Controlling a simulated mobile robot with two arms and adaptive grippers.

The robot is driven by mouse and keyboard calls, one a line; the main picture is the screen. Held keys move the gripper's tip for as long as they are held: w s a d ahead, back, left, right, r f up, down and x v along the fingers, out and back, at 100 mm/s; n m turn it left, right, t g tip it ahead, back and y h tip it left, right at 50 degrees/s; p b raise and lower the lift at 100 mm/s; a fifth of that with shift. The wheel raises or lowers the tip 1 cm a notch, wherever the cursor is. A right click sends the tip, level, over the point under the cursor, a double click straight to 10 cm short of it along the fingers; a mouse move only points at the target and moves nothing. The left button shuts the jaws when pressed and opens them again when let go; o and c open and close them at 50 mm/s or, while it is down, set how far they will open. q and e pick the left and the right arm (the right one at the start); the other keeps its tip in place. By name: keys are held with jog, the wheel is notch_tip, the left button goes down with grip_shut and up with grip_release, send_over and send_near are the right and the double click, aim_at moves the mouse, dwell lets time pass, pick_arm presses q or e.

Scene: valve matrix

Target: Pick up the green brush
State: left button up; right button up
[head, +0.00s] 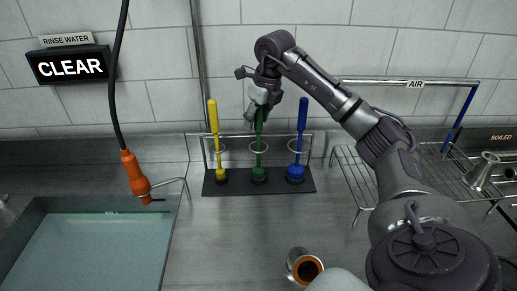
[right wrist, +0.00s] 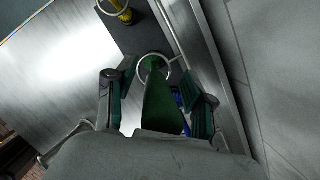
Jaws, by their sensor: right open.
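The green brush (head: 259,135) stands upright in the middle place of a dark rack (head: 239,188), between a yellow brush (head: 214,130) and a blue brush (head: 300,130). My right gripper (head: 259,100) is at the top of the green handle, reaching in from the right. In the right wrist view, the green handle (right wrist: 162,105) lies between the two spread fingers of my right gripper (right wrist: 160,100). The gripper is open; whether a finger touches the handle cannot be told. The handle's top is partly hidden by the gripper. My left gripper does not show.
A water basin (head: 90,250) is at the left, with an orange-handled sprayer (head: 135,175) hanging over it. A metal cup-like part (head: 303,266) lies on the counter in front. A wire rack (head: 360,180) stands at the right. Counter around the brush rack's front is clear.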

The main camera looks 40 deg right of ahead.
grip_shut()
jog(key=shift+r, duration=0.15)
